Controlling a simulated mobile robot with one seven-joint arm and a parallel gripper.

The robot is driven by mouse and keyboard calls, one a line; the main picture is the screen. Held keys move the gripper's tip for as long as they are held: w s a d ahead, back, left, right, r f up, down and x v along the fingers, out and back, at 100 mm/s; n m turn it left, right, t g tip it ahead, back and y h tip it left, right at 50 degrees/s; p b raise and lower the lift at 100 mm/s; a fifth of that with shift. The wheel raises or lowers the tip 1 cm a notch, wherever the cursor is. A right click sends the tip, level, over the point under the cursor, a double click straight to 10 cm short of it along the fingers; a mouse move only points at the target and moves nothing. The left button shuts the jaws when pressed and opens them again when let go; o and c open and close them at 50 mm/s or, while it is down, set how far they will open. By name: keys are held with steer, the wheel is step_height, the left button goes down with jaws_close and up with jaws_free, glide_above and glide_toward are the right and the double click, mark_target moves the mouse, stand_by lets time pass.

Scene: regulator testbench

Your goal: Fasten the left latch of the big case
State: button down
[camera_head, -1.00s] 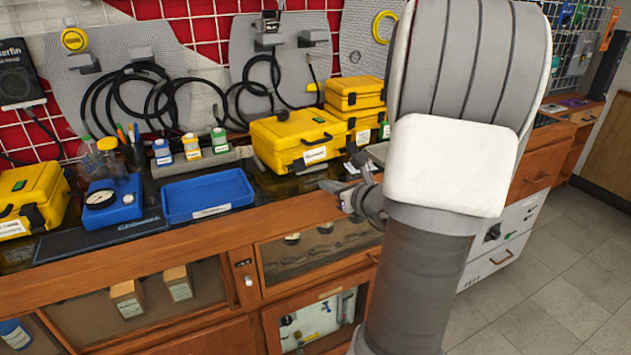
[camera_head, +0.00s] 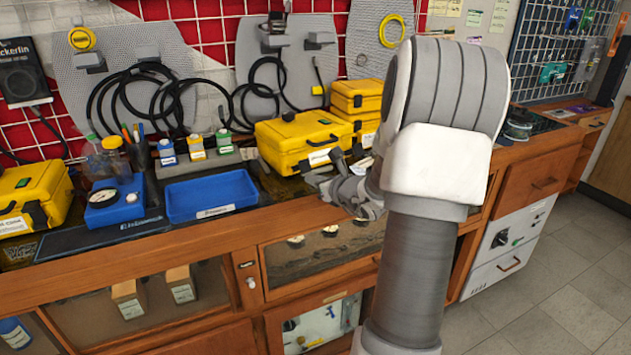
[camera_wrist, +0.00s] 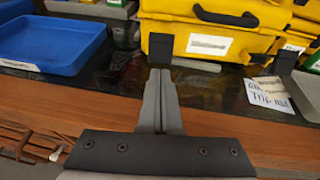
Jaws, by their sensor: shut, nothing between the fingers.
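The big yellow case (camera_head: 300,140) stands closed on the bench, near the middle of the head view. Its front, with a white label, fills the top of the wrist view (camera_wrist: 235,45). The left latch (camera_wrist: 160,48) is a dark tab on the front left. A second dark latch (camera_wrist: 285,62) is on the right. I cannot tell whether either is fastened. My gripper (camera_wrist: 160,76) is shut and empty, its fingertips just below and in front of the left latch in the picture. Contact cannot be told. In the head view my gripper (camera_head: 325,172) is in front of the case.
A blue tray (camera_head: 212,195) lies left of the case, also in the wrist view (camera_wrist: 60,42). Smaller yellow cases (camera_head: 356,98) are stacked behind on the right. A handwritten paper tag (camera_wrist: 270,94) lies at the case's right front. The wooden bench edge (camera_wrist: 250,135) runs below my fingers.

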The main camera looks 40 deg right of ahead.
steer(key=shift+r+p, duration=0.3)
steer(key=shift+p, duration=0.45)
steer(key=shift+g, duration=0.3)
steer(key=shift+w+r+g+p, duration=0.1)
steer(key=shift+r+g+p, duration=0.25)
steer(key=shift+p, duration=1)
